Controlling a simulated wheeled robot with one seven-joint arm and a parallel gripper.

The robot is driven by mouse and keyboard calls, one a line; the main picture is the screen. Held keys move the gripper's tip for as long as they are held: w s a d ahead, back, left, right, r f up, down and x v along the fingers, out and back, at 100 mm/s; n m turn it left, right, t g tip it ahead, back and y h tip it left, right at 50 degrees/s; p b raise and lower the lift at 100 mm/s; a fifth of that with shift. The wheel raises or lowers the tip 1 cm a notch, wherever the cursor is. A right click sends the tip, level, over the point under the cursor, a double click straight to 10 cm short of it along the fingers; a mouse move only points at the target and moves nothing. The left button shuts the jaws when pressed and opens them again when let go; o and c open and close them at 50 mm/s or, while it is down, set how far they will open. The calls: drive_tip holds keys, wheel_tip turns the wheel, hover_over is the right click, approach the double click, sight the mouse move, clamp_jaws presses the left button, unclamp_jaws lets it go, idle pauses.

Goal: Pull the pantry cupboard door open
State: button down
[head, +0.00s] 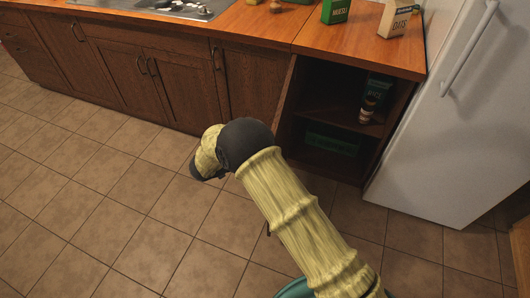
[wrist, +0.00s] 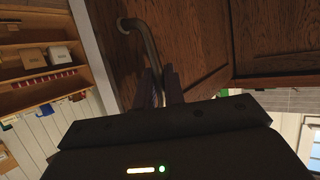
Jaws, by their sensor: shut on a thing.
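The pantry cupboard (head: 340,75) stands open at the right end of the counter, with its dark shelves showing. Its wooden door (head: 289,98) is swung out and seen nearly edge-on, its lower part hidden behind my arm. In the wrist view the brown door panel (wrist: 200,45) fills the upper middle. A bent metal handle (wrist: 146,38) runs down between the fingers of my gripper (wrist: 160,86), which is shut on it. In the head view my arm hides the fingers and the handle.
Inside the cupboard are a dark box (head: 378,87), a small jar (head: 368,109) and a green box (head: 332,140). A white fridge (head: 445,120) stands close on the right. Cartons stand on the counter above. The tiled floor (head: 90,200) on the left is clear.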

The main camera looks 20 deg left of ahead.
idle(0.4)
drive_tip(key=c, duration=1.5)
unclamp_jaws()
drive_tip(key=shift+w, duration=0.1)
drive_tip(key=v, duration=1.7)
drive_tip(key=shift+a+r, duration=0.15)
drive_tip(key=shift+r, duration=0.05)
